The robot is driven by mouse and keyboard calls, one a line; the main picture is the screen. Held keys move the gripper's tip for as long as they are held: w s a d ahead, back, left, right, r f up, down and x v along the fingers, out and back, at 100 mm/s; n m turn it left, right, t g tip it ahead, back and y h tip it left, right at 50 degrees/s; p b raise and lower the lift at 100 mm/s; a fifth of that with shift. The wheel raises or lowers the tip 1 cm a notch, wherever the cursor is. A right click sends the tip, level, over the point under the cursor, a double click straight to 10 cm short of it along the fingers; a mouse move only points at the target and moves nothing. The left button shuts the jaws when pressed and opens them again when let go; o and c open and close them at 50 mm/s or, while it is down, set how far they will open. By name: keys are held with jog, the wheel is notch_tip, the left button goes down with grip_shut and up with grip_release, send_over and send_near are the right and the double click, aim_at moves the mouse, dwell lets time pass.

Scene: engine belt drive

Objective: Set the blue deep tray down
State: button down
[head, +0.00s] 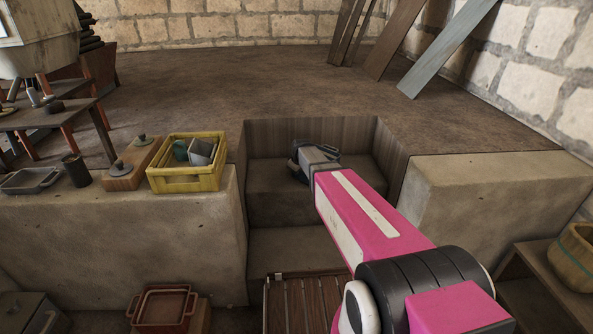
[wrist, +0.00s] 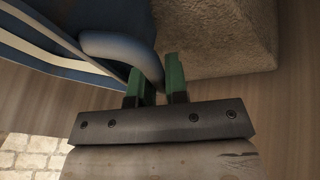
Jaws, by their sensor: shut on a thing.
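The blue deep tray (wrist: 45,45) fills the upper left of the wrist view, blue with pale stripes and a rounded blue edge (wrist: 112,46). My gripper (wrist: 154,82) has green fingers closed at that rounded edge and holds the tray, which looks tilted in this view. In the head view my arm reaches into a stepped recess, and my gripper (head: 313,157) is over the upper step (head: 275,190). The tray is mostly hidden there behind my gripper and arm. I cannot tell whether the tray touches the step.
The recess has wooden walls (head: 310,131) at the back and sides. Stone blocks flank it, the right one (head: 500,200) bare on top. A yellow crate (head: 187,184) with cups stands on the left block. Below are a slatted wooden thing (head: 300,305) and a red tray (head: 163,307).

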jog(key=c, duration=1.1)
grip_release()
jog(key=shift+f, duration=0.1)
